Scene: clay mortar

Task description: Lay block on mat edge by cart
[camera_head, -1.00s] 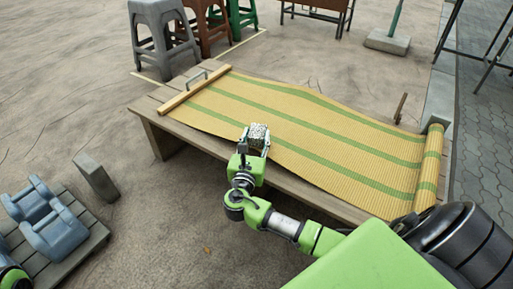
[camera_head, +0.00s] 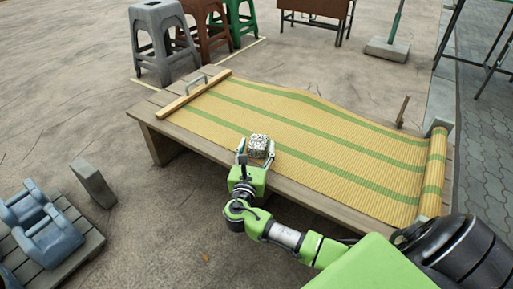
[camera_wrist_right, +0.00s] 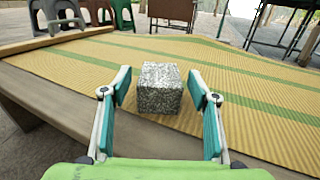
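The block (camera_head: 258,146) is a speckled black-and-white cube. It sits on the near edge of the yellow mat with green stripes (camera_head: 320,142). It also shows in the right wrist view (camera_wrist_right: 160,90), upright on the mat. My right gripper (camera_head: 256,158) is open at the near side of the block. In the wrist view its two fingers (camera_wrist_right: 161,90) are spread wide, with a gap on each side of the block. I cannot make out a cart for certain. My left gripper is not in view.
The mat lies on a low wooden table (camera_head: 165,128), with a wooden bar (camera_head: 195,93) at its left end and a roll (camera_head: 434,172) at its right. Stools (camera_head: 160,35) stand behind. A grey upright slab (camera_head: 93,184) and blue objects on a pallet (camera_head: 62,250) are left.

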